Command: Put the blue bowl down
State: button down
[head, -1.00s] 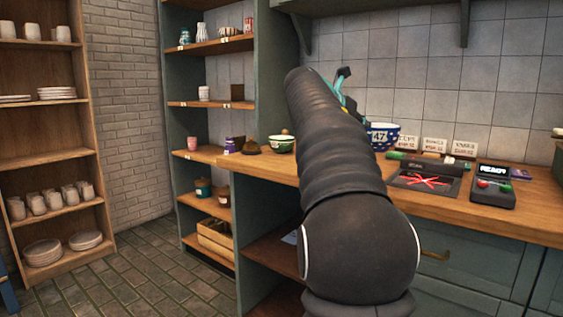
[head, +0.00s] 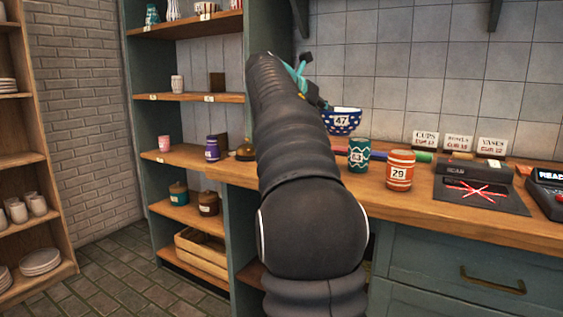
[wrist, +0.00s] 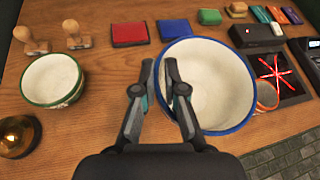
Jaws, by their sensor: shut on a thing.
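The blue bowl (head: 341,121), with white dots and the number 47, appears held above the wooden counter (head: 330,190) in the head view. In the wrist view the blue bowl (wrist: 212,82) is seen from above, upright, with a pale inside and a blue rim. My gripper (wrist: 160,68) is shut on its left rim. In the head view my arm hides most of the gripper. The bowl covers part of an orange cup (wrist: 267,95) in the wrist view.
A green bowl (wrist: 52,80) and a brass bell (wrist: 17,136) stand left of my gripper. Stamps (wrist: 76,34) and red and blue pads (wrist: 173,30) lie behind. A green cup (head: 358,155), the orange cup (head: 399,171) and a scanner (head: 478,190) stand on the right.

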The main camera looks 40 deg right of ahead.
jog(key=shift+w+a+f+b, duration=0.3)
jog(key=shift+w+a+f, duration=0.6)
jog(key=shift+w+f, duration=0.85)
jog(key=shift+w+a+f+b, duration=0.3)
jog(key=shift+w+a+f, duration=0.65)
jog(key=shift+w+f, duration=0.8)
jog(key=shift+w+a+f+b, duration=0.3)
jog(key=shift+w+a+f, duration=0.6)
jog(key=shift+w+f, duration=0.85)
jog(key=shift+s+f, duration=0.2)
jog(key=shift+f, duration=0.1)
jog(key=c, duration=1.2)
grip_release()
jog(key=shift+c, duration=0.2)
